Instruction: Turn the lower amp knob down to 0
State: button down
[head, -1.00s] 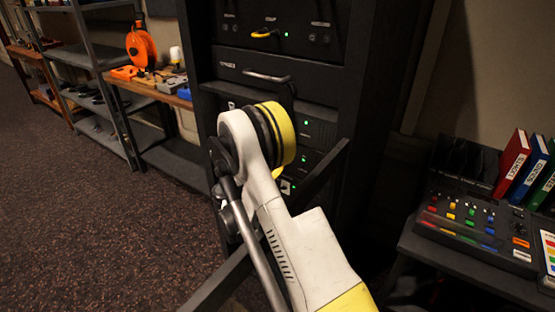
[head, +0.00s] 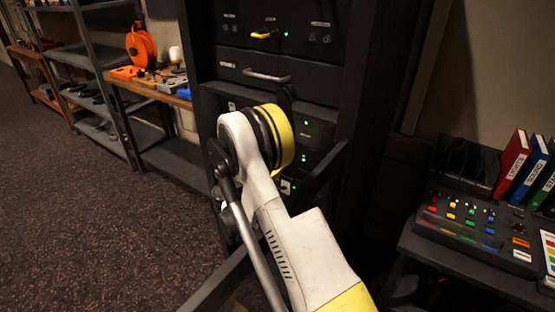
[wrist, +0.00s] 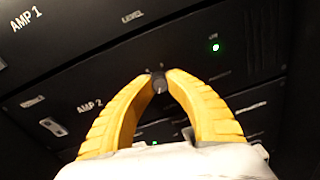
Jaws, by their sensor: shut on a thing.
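The lower amp knob (wrist: 159,83) is a small dark knob with a pale mark, level with the AMP 2 label (wrist: 90,105) in the wrist view. My gripper (wrist: 160,79) has its two yellow fingers around it, the tips closed on its sides. The exact setting of the knob is too small to read. The AMP 1 label (wrist: 25,18) is on the panel above. In the head view my own arm hides the knob and the fingertips.
The black rack (head: 365,100) stands in front of me, with a drawer handle (head: 266,76) above the amps. A green light (wrist: 215,46) glows on the panel. A mixing desk (head: 465,215) with binders stands at the right. Shelves are at the left, with open floor before them.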

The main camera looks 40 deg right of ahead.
jog(key=shift+r, duration=0.15)
jog(key=c, duration=1.2)
grip_release()
jog(key=shift+c, duration=0.2)
jog(key=v, duration=1.2)
